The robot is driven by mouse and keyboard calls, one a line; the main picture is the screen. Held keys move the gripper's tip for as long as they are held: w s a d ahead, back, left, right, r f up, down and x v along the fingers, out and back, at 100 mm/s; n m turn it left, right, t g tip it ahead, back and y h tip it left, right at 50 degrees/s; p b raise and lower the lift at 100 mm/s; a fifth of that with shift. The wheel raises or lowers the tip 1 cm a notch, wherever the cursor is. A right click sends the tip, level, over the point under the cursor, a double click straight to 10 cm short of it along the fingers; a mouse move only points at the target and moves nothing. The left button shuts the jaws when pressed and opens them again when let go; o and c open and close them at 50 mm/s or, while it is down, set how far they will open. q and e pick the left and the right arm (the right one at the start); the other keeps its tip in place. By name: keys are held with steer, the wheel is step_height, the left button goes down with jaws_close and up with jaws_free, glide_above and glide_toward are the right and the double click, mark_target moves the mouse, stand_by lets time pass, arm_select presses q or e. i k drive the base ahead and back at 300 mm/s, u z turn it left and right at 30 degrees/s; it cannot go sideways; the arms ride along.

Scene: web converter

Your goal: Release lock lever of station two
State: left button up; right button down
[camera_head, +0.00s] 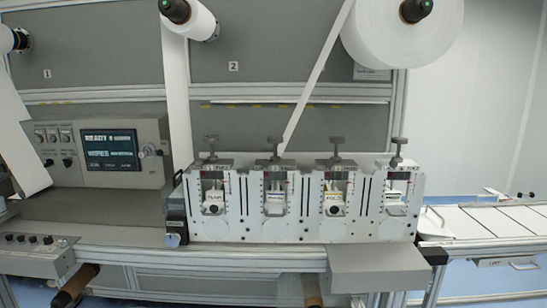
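A white block of several side-by-side stations (302,215) stands on the machine's front rail. The second station from the left (275,205) has a dark T-shaped handle (276,147) on top and a small lettered plate in its window. Its label is too small to read, and I cannot tell which part is its lock lever. The first (211,145), third (336,145) and fourth (398,146) stations have similar upright top handles. Neither of my grippers shows in the head view.
A control panel with a lit screen (109,149) is at left. White web rolls (405,32) hang above, with strips running down. A grey box (375,268) juts out below right. A lower button panel (35,254) and brown rolls (75,285) are at lower left.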

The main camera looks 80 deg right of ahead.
mark_target(265, 162)
steer(key=u, duration=0.75)
steer(key=i, duration=0.15)
steer(key=z, duration=2.85)
steer(key=k, duration=0.65)
steer(key=z, duration=0.25)
steer(key=i, duration=1.45)
steer(key=u, duration=0.35)
